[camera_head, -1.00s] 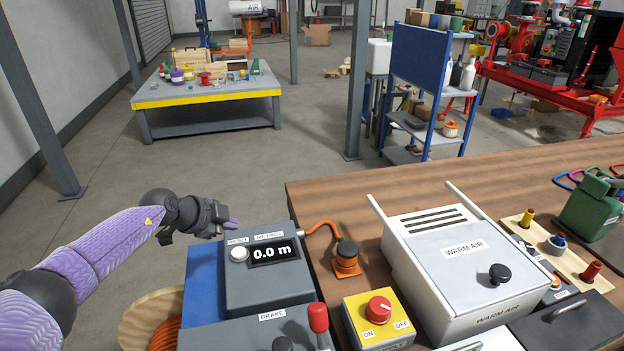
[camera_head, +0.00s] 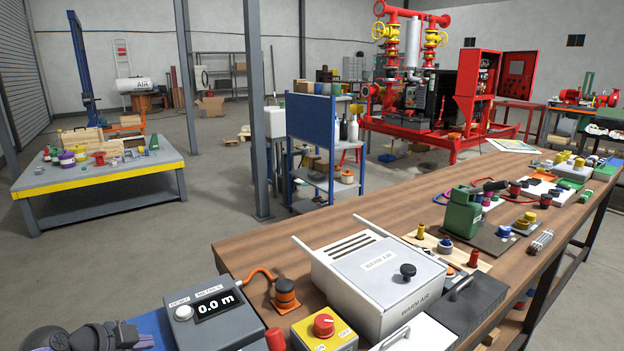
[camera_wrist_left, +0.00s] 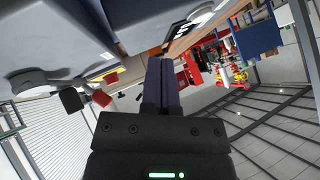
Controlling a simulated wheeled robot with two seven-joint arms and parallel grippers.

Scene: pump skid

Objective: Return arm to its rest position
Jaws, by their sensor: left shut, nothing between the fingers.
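My left gripper (camera_head: 138,338) is at the lower left edge of the head view, left of the grey meter box (camera_head: 200,312) that reads 0.0 m. In the left wrist view its fingers (camera_wrist_left: 162,75) are together with nothing between them. Most of my left arm is below the head view. My right arm and gripper are not in view.
The wooden workbench (camera_head: 262,243) holds a warm-air box (camera_head: 375,262), an orange-based plug (camera_head: 285,294), a yellow box with a red knob (camera_head: 323,325) and a green can (camera_head: 462,213). A red pump skid (camera_head: 455,140) and a yellow-edged table (camera_head: 110,185) stand behind.

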